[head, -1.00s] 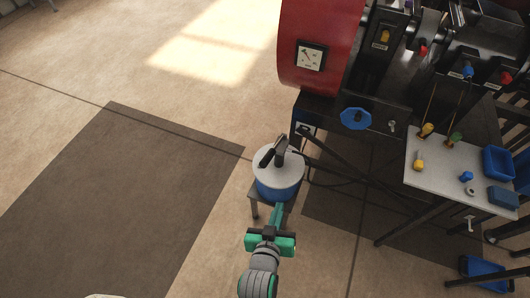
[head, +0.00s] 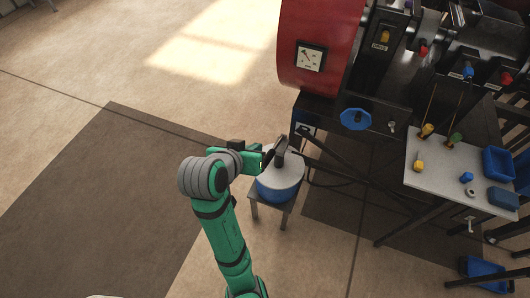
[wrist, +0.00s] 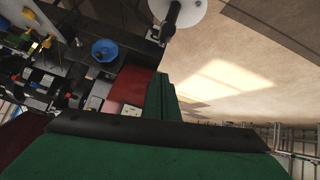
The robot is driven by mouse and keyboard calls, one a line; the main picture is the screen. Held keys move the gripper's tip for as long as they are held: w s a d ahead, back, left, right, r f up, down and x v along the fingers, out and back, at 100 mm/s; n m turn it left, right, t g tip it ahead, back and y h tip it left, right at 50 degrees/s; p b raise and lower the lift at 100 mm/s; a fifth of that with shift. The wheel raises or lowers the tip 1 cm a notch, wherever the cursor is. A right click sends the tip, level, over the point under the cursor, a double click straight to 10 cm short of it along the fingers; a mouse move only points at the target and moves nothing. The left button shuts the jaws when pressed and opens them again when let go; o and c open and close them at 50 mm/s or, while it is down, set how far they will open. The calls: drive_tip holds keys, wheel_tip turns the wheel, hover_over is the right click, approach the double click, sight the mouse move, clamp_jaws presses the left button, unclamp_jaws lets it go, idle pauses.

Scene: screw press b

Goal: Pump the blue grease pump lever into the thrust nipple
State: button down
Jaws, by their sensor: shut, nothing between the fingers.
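The grease pump is a blue drum (head: 278,190) with a pale lid on a small grey stool. Its black lever (head: 275,147) slants up from a dark pump head (head: 281,159) on the lid. My gripper (head: 262,158) is shut and empty at the lever's left end; whether it touches the lever cannot be told. In the wrist view the pale lid (wrist: 190,10) and the dark pump head and lever (wrist: 170,24) show at the top, beyond my green fingers (wrist: 161,95). I cannot pick out the thrust nipple.
The dark press frame with a red housing (head: 318,30), a dial (head: 310,58) and a blue handwheel (head: 356,119) stands behind and right of the pump. A pale side table (head: 440,175) holds small tools and blue bins. The floor at left is clear.

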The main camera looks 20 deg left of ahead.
drive_tip(key=shift+s+a+r, duration=0.35)
drive_tip(key=shift+a+r, duration=0.05)
drive_tip(key=shift+r, duration=0.05)
